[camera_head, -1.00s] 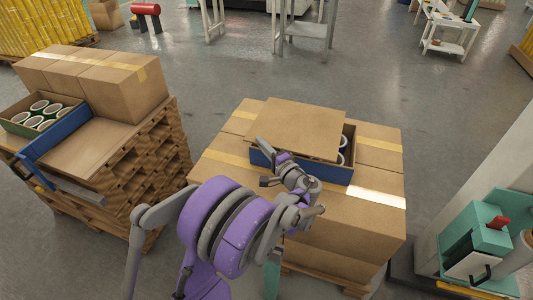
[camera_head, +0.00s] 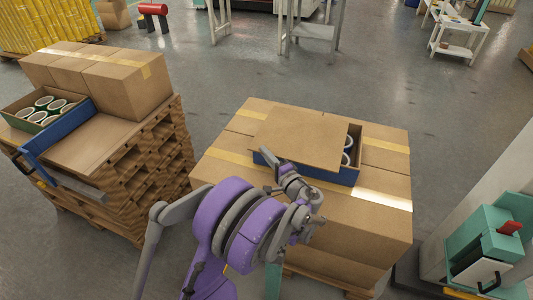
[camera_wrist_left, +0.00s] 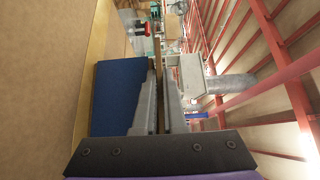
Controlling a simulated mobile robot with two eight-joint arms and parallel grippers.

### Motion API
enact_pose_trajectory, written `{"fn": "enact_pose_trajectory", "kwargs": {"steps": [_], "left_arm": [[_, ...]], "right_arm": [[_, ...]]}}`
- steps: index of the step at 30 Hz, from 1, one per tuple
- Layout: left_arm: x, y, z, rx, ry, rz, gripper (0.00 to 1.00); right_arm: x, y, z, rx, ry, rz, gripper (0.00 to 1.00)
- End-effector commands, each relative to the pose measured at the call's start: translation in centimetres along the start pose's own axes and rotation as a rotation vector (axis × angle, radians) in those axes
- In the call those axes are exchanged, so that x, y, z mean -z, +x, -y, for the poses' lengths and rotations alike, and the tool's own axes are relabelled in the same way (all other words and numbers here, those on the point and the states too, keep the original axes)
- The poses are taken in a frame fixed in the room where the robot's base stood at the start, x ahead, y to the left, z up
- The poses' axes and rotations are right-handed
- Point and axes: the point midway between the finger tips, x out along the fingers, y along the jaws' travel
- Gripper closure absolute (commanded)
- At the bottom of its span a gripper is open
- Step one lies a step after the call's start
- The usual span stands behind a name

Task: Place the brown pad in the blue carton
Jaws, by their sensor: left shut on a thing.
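The brown pad (camera_head: 300,137) is a flat, thin cardboard sheet. It lies over most of the open top of the blue carton (camera_head: 325,172), with the carton's right end uncovered. I cannot tell if it touches the rim. My left gripper (camera_head: 274,161) is shut on the pad's near edge, at the front of the carton. In the left wrist view the pad shows edge-on as a thin brown strip (camera_wrist_left: 158,62) between the fingers, with the carton's blue wall (camera_wrist_left: 118,95) beside them. My right gripper is not in view.
The blue carton stands on a stack of taped cardboard boxes (camera_head: 340,220). White-rimmed rolls (camera_head: 348,150) show in its uncovered end. Another pallet stack on the left bears boxes (camera_head: 125,88) and an open carton of rolls (camera_head: 45,110). A teal machine (camera_head: 490,245) stands at the right.

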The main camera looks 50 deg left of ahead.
Motion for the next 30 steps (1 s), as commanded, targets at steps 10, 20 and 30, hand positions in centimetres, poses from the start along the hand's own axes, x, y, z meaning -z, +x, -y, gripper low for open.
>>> {"fn": "enact_pose_trajectory", "kwargs": {"steps": [10, 20, 30], "left_arm": [[0.0, 0.0, 0.1, 0.0, 0.0, 0.0, 0.62], [0.0, 0.0, 1.8, 0.0, -0.001, 0.0, 0.62], [0.1, -7.7, 1.3, -0.001, 0.0, -0.006, 0.62]], "right_arm": [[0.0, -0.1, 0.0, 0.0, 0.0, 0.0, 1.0], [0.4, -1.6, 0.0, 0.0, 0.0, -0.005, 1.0], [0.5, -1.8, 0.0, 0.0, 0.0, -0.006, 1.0]]}}
